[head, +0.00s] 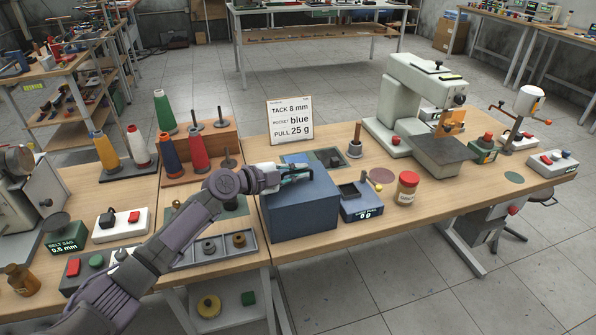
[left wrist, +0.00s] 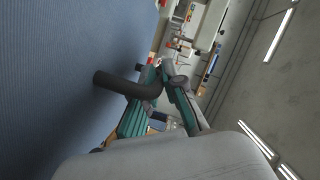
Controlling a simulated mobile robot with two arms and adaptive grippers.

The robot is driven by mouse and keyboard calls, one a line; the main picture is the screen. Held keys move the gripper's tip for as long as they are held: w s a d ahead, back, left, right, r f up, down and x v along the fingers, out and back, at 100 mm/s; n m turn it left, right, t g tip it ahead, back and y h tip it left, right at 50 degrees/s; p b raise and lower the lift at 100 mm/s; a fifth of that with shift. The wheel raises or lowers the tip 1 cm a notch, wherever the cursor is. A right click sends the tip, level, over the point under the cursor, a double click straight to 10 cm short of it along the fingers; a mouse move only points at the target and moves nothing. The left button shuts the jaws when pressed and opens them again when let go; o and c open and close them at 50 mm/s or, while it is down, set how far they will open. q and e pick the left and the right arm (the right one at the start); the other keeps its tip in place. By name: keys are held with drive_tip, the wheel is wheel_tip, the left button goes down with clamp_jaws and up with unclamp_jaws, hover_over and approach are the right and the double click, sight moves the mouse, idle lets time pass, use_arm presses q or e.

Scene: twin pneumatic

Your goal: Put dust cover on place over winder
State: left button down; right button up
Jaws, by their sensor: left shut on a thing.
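The dust cover looks to be the large blue box (head: 300,212) near the middle of the bench in the head view. Its ribbed blue side (left wrist: 65,70) fills the left of the left wrist view. A black bent handle (left wrist: 125,86) stands out from it. My left gripper (head: 291,173) is at the top of the box, shut on this handle; its teal fingers show close around the handle in the wrist view. I cannot tell whether the box rests on the bench or hangs just above it. No winder is clearly identifiable; anything under the box is hidden. My right gripper is not in view.
A small blue gauge box (head: 361,203) and a red-lidded jar (head: 407,188) stand right of the blue box. A tray with rings (head: 213,250) lies to its left. A sign (head: 290,120) and thread cones (head: 199,150) stand behind. A sewing machine (head: 418,100) is at right.

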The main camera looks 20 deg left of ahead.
use_arm(q)
drive_tip(key=c, duration=1.3)
unclamp_jaws()
drive_tip(key=shift+o, duration=0.2)
drive_tip(key=b+v, duration=0.3)
drive_tip(key=v, duration=0.9)
drive_tip(key=shift+s, duration=0.1)
